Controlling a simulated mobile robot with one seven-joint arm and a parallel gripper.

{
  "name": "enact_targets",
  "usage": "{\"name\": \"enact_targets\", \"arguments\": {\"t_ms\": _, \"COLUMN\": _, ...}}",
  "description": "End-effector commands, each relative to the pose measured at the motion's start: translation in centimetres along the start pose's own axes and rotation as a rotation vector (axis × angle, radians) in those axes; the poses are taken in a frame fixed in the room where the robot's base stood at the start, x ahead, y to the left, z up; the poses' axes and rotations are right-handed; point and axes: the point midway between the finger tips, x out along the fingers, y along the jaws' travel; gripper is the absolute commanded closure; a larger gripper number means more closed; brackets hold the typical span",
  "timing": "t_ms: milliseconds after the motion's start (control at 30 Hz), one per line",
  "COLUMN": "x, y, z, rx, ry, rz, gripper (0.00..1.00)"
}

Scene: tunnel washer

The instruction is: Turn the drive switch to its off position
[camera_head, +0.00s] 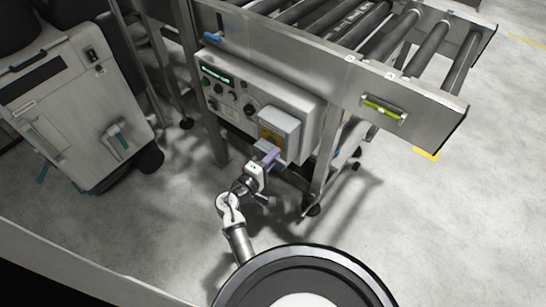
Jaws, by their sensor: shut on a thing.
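A grey control box (235,99) hangs under the roller conveyor, with a lit green display and several dark knobs on its face. At its right end a lighter grey box (291,123) carries a yellow plate (271,135), which looks like the drive switch's place. My gripper (269,155) is at the lower front of this box, its purple-tinted fingers just below the yellow plate. It is shut on a small part there, apparently the drive switch's handle. The fingers hide that part, so its angle cannot be told.
The roller conveyor (412,98) with a metal side rail is above and right. A conveyor leg (326,160) stands right of my gripper. A white-grey machine (75,110) with a lever stands at the left. The concrete floor at the lower left and right is clear.

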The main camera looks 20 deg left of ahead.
Motion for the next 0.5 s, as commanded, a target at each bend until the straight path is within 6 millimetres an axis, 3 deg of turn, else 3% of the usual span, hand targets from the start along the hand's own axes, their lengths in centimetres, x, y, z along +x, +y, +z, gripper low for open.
{"name": "enact_targets", "arguments": {"t_ms": 100, "x": -0.07, "y": -0.03, "z": -0.03, "rx": -0.006, "ry": 0.001, "rz": 0.001, "gripper": 1.0}}
{"name": "enact_targets", "arguments": {"t_ms": 133, "x": -0.07, "y": -0.03, "z": -0.03, "rx": -0.006, "ry": 0.001, "rz": 0.001, "gripper": 0.77}}
{"name": "enact_targets", "arguments": {"t_ms": 300, "x": -0.05, "y": -0.02, "z": -0.02, "rx": -0.004, "ry": 0.001, "rz": 0.001, "gripper": 0.56}}
{"name": "enact_targets", "arguments": {"t_ms": 500, "x": -0.02, "y": 0.0, "z": -0.01, "rx": -0.002, "ry": 0.0, "rz": 0.001, "gripper": 0.56}}
